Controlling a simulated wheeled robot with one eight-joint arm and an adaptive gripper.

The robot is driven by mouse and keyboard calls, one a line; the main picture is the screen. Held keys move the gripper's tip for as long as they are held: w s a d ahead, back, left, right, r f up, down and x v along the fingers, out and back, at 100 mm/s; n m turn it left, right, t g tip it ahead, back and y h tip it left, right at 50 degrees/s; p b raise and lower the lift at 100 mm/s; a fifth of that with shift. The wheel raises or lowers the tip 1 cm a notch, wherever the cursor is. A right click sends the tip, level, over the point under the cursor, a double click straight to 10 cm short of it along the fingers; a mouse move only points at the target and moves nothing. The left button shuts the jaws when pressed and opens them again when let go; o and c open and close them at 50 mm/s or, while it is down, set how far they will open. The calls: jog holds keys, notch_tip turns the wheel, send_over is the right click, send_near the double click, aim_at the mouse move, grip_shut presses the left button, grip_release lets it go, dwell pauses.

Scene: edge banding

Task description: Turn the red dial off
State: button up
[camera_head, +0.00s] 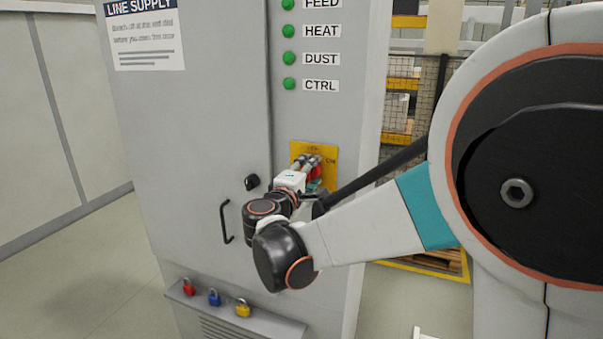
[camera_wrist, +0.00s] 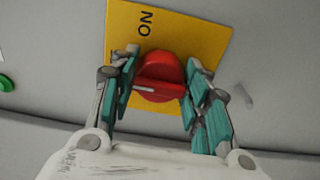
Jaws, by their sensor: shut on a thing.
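The red dial (camera_wrist: 158,75) sits on a yellow plate (camera_wrist: 188,22) on the front of a grey cabinet. In the wrist view its raised grip lies roughly crosswise, with a white mark towards the left. The word ON shows sideways on the plate above the dial; other lettering is hidden. My gripper (camera_wrist: 163,85) has one teal-padded finger on each side of the dial and is shut on it. In the head view my gripper (camera_head: 308,165) covers much of the yellow plate (camera_head: 329,156), and only bits of red show.
Several green lamps (camera_head: 289,58) labelled FEED, HEAT, DUST and CTRL run above the plate. A black door handle (camera_head: 225,222) is left of my wrist. Below, a ledge (camera_head: 262,320) holds red (camera_head: 188,287), blue (camera_head: 214,298) and yellow (camera_head: 243,309) padlocks.

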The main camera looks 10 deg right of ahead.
dwell(0.5)
jog(key=o, duration=1.1)
jog(key=shift+c, duration=0.2)
